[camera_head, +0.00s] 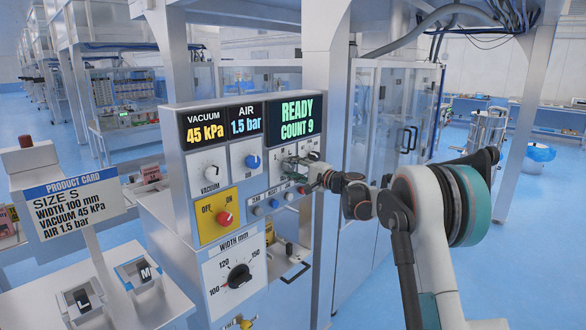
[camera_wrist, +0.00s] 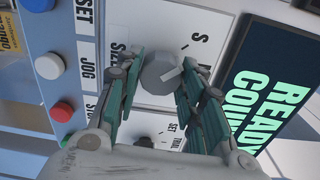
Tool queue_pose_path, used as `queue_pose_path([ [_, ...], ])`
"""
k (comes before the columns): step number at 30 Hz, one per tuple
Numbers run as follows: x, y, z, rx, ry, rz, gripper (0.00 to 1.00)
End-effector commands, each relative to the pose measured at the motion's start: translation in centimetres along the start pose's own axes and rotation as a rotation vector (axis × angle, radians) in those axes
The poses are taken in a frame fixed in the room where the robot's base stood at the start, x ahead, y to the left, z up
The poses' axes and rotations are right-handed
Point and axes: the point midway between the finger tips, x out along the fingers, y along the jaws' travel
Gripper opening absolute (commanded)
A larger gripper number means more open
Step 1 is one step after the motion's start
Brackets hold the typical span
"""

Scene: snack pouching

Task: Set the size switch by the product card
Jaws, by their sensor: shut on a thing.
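The product card (camera_head: 78,203) at the left of the head view reads SIZE S, WIDTH 100 mm, VACUUM 45 kPa, AIR 1.5 bar. The size switch (camera_wrist: 160,74) is a grey knob with a white pointer mark, on a white plate beside a partly hidden SIZE label. In the wrist view its mark points right and slightly up, and the letter S stands above and right of the knob. My gripper (camera_wrist: 162,88) is shut on the knob, one green finger on each side. A finger hides part of the scale. In the head view my gripper (camera_head: 303,168) covers the knob.
A TRIAL/SET plate (camera_wrist: 178,138) lies close by, partly behind my fingers. Red (camera_wrist: 62,112) and white (camera_wrist: 49,66) buttons sit nearby. The panel also has a vacuum dial (camera_head: 211,171), an air dial (camera_head: 252,161), an Off/ON switch (camera_head: 225,218) and a width dial (camera_head: 239,275).

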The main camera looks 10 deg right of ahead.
Motion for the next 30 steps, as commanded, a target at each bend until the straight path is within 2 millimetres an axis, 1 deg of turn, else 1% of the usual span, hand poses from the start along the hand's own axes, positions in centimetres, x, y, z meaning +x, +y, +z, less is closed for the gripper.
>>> queue_pose_path([
  [7, 0.00, 0.08, 0.04, -0.058, -0.001, 0.001, 0.12],
  [20, -0.01, 0.13, 0.05, -0.068, -0.001, 0.002, 0.12],
  [21, -0.01, 0.13, 0.05, -0.068, -0.002, 0.002, 0.38],
  [23, -0.01, 0.13, 0.05, -0.067, -0.001, 0.002, 0.52],
  [24, 0.00, 0.12, 0.05, -0.067, -0.001, 0.002, 0.56],
  [30, 0.00, 0.07, 0.03, -0.066, -0.001, 0.001, 0.56],
])
